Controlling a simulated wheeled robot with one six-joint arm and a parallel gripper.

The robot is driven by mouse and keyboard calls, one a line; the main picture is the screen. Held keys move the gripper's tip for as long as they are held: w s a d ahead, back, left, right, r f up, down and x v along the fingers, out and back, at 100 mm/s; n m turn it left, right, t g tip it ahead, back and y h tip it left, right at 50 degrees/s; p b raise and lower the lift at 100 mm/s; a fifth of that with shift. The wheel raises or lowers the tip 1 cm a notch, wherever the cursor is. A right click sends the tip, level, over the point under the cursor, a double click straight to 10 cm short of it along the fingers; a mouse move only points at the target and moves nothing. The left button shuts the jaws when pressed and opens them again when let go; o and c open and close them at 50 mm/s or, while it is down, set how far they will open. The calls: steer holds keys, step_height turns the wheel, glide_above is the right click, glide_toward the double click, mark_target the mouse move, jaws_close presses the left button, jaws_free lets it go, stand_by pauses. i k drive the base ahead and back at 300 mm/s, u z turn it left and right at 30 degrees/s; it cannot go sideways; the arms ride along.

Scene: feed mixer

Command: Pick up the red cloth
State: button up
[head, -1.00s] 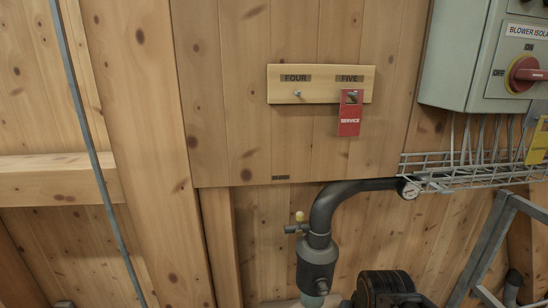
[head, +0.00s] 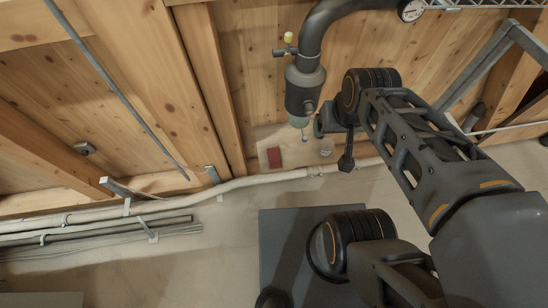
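A small dark red, flat, roughly square thing (head: 274,157), which looks like the red cloth, lies on a pale ledge (head: 262,137) at the foot of the wooden wall in the head view. My arm reaches in from the right. A dark narrow end piece, seemingly my gripper (head: 346,161), hangs to the right of the cloth and apart from it in the picture. Its fingers are too small and dark to tell open from shut. Nothing is seen in it.
A black pipe with a dark cylinder (head: 304,92) hangs above and right of the cloth. A small round pale thing (head: 326,152) is on the ledge. A pale pipe (head: 250,182) runs along the wall's foot. Grey conduits (head: 110,228) lie left. The concrete floor at lower left is mostly clear.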

mark_target(273, 155)
steer(key=u, duration=1.1)
steer(key=i, duration=0.5)
steer(key=z, duration=0.5)
